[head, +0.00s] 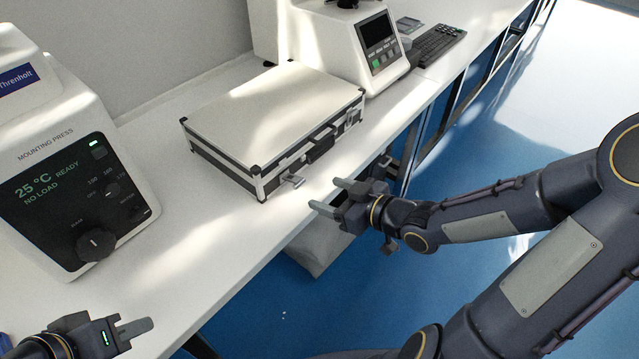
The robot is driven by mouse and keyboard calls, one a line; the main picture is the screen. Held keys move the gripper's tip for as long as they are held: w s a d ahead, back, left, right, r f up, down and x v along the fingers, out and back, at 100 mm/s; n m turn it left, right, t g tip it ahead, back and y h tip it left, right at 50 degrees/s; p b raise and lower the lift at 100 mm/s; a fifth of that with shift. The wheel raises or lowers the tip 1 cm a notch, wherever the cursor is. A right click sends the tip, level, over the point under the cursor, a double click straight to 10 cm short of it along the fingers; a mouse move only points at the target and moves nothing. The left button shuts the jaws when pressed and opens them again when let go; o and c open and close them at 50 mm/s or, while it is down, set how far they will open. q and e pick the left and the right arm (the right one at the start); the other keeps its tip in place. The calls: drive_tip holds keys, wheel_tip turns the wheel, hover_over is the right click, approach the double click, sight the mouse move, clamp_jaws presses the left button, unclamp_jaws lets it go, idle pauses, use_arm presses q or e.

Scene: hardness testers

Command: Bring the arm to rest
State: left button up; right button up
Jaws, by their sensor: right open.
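My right gripper (328,196) is in the middle of the head view, at the front edge of the bench. Its two fingers are apart with nothing between them, and they point left, just short of a closed white case. My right arm (500,215) stretches in from the right. My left gripper (135,332) is at the bottom left, low over the near bench edge. Its fingers overlap from this angle, so its opening is hard to see, and no object shows in it.
The white case (265,105) with black edges lies on the white bench (190,260). A mounting press (75,170) stands at the left, reading 25 °C, ready, no load. A white tester (345,45) and a keyboard (437,45) are further back. Blue floor (500,130) is open at the right.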

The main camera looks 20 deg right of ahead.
drive_tip(key=shift+s+d, duration=0.15)
drive_tip(key=shift+s, duration=0.1)
drive_tip(key=shift+r, duration=0.1)
drive_tip(key=s+d+r+m+g+h+p, duration=0.3)
drive_tip(key=s+d+r+m+h+p, duration=0.25)
drive_tip(key=d+r+h, duration=0.25)
drive_tip(key=s+a+r+m+g+y+p, duration=0.1)
drive_tip(key=s+a+r+y, duration=0.1)
drive_tip(key=s, duration=0.4)
drive_tip(key=s+a+r+m+g+y+p, duration=0.1)
drive_tip(key=s+a+r+m+g+p, duration=0.1)
drive_tip(key=s, duration=0.5)
drive_tip(key=shift+s+a+r+y, duration=0.2)
drive_tip(key=shift+r+y, duration=0.2)
drive_tip(key=shift+r, duration=0.3)
